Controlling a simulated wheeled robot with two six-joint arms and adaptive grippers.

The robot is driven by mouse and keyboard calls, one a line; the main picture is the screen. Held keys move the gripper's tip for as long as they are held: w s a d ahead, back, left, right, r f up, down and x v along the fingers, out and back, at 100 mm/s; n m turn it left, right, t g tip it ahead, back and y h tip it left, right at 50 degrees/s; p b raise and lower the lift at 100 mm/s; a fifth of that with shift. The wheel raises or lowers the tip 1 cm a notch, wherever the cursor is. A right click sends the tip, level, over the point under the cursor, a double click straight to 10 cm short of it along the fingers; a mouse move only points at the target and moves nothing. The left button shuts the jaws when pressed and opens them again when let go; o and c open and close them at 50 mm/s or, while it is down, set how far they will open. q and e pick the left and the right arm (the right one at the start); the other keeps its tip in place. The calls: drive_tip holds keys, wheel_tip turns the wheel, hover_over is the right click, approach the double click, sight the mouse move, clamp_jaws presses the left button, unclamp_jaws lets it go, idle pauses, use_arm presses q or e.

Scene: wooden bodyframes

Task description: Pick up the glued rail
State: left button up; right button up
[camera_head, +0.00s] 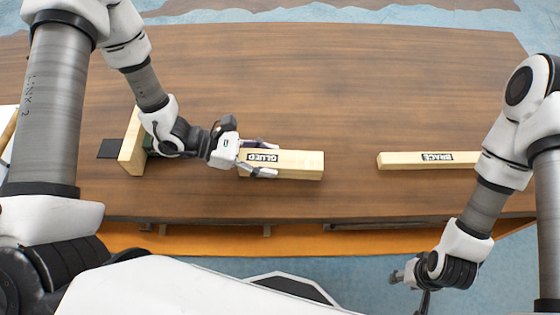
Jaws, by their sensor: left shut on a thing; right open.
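The glued rail (300,165) is a pale wooden block with a black "GLUED" label on its top. It lies lengthwise near the middle of the brown table. My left gripper (262,158) is shut on its left end, one finger on each side of the label. I cannot tell whether the rail is lifted clear of the table. My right gripper (408,285) is open and empty, low at the front right, in front of the table's near edge and away from the rail.
At the left, an upright wooden block (131,145) stands beside a flat black piece (110,148). The far table surface is clear.

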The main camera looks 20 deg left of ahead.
sight(267, 157)
use_arm(q)
drive_tip(key=shift+s+f, duration=0.1)
drive_tip(key=shift+r, duration=0.5)
drive_tip(key=shift+w+r+b, duration=0.2)
drive_tip(key=shift+r+b, duration=0.1)
drive_tip(key=shift+r, duration=0.95)
drive_tip(key=s+a, duration=0.2)
drive_tip(key=s+a+r+p, duration=0.1)
drive_tip(key=s+a, duration=0.1)
drive_tip(key=s, duration=0.1)
drive_tip(key=shift+s+a+r, duration=0.1)
drive_tip(key=shift+s+a, duration=0.2)
drive_tip(key=s+a+p, duration=0.1)
drive_tip(key=s+p, duration=0.1)
drive_tip(key=s+a+p, duration=0.2)
drive_tip(key=p, duration=0.1)
drive_tip(key=s+a+p, duration=0.2)
drive_tip(key=s, duration=0.1)
drive_tip(key=shift+a+r+p, duration=0.1)
drive_tip(key=shift+r+p, duration=0.25)
drive_tip(key=shift+r, duration=0.05)
drive_tip(key=shift+s+f, duration=0.1)
drive_tip(key=shift+f, duration=0.1)
